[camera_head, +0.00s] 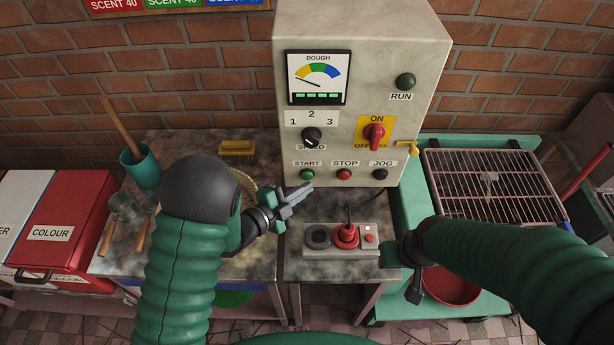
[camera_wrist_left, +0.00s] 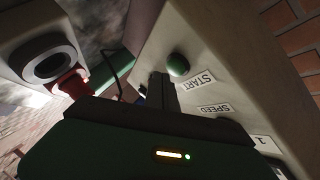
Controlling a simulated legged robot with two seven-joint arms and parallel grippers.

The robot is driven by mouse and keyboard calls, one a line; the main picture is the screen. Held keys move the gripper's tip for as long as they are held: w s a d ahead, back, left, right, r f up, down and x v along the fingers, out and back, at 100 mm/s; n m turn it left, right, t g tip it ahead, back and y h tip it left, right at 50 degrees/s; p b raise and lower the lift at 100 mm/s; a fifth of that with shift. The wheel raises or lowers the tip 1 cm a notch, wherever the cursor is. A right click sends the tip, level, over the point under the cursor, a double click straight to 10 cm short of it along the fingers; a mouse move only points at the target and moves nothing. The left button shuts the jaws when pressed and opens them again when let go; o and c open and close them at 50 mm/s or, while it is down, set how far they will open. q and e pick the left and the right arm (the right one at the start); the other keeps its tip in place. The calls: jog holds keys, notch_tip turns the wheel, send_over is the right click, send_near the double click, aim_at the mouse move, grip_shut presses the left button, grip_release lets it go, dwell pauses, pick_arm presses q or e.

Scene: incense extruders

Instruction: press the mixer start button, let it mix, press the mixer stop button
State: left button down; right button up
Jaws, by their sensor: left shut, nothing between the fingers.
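The mixer control box (camera_head: 290,130) stands at the back of the table, with a dough gauge (camera_head: 318,77) whose needle points to the yellow part. The green start button (camera_head: 307,174) is at its lower left, with the red stop button (camera_head: 344,174) to its right. My left gripper (camera_head: 308,190) is shut and empty, its tips just below and in front of the start button. In the left wrist view the start button (camera_wrist_left: 178,65) shows close to the fingers (camera_wrist_left: 163,88); I cannot tell whether they touch. My right gripper (camera_head: 412,285) is at lower right, its fingers unclear.
A red-yellow ON/OFF switch (camera_head: 375,134), a speed knob (camera_head: 311,137), a black jog button (camera_head: 380,174) and a dark green RUN lamp (camera_head: 405,81) share the panel. A wire rack (camera_head: 490,185) stands right.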

pick_arm(q)
jog(key=shift+w, duration=0.35)
